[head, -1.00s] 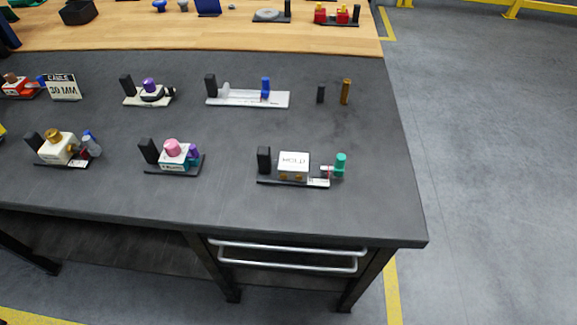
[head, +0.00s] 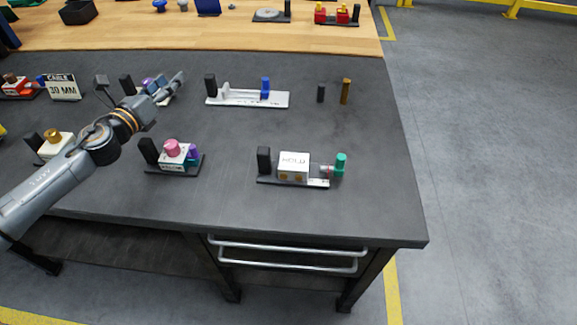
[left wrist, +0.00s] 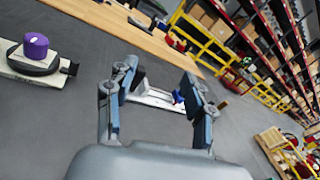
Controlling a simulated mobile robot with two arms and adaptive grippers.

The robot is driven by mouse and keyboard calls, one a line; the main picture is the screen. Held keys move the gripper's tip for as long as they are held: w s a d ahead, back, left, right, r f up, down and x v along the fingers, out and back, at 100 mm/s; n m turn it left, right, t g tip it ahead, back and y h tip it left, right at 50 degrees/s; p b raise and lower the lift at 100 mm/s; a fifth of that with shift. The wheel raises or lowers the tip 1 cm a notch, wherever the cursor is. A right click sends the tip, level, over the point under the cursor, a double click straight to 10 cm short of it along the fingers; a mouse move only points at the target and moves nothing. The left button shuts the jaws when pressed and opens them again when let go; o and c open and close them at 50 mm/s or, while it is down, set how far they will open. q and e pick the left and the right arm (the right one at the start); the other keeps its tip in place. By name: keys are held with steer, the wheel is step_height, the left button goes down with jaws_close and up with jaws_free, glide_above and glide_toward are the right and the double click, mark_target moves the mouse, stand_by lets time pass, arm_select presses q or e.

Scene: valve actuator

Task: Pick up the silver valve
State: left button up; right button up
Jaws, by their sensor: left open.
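My left gripper (head: 170,86) is above the dark tabletop, over the purple-knobbed fixture at back left. In the left wrist view its fingers (left wrist: 158,76) are apart with nothing held. No part is clearly a silver valve. A pale plate fixture (head: 275,99) bears a small whitish-silver piece (head: 225,89) and a blue piece (head: 265,86); in the left wrist view the plate (left wrist: 158,97) shows between the fingers, farther off. The purple knob (left wrist: 36,46) is at left there. The fixture with a gold knob (head: 53,135) is partly hidden by my arm. My right gripper is out of view.
A pink-knobbed fixture (head: 172,147) and a white box fixture with a green knob (head: 341,161) stand nearer the front. A brass peg (head: 345,91) and a black peg (head: 320,93) stand upright at right. The tabletop's right front is bare.

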mark_target(262, 156)
arm_select(q)
steer(key=s+d+m+h, duration=0.2)
steer(key=s+d, duration=0.1)
steer(key=d, duration=0.4)
steer(key=s+d+m+g+h, duration=0.1)
steer(key=s+d, duration=0.3)
steer(key=d, duration=0.4)
steer(key=s+d+m+g+h, duration=0.1)
steer(key=s+d+m+h, duration=0.1)
steer(key=d, duration=0.6)
steer(key=shift+s+r+m+h, duration=0.2)
steer(key=shift+s+m+h, duration=0.1)
steer(key=shift+s+m, duration=0.7)
steer(key=s+d+f+n+y, duration=0.1)
steer(key=s+f+n+y, duration=0.2)
steer(key=s+y, duration=0.25)
steer(key=s+d+f+n+y, duration=0.1)
steer(key=s+f+n+y, duration=0.1)
steer(key=s+n+y, duration=0.3)
steer(key=shift+m+g, duration=0.3)
steer(key=shift+m, duration=0.4)
steer(key=x, duration=0.5)
steer(key=shift+w+a+f, duration=0.15)
steer(key=shift+f, duration=0.25)
steer(key=x, duration=0.5)
steer(key=shift+f, duration=0.45)
steer(key=shift+r, duration=0.1)
jaws_close()
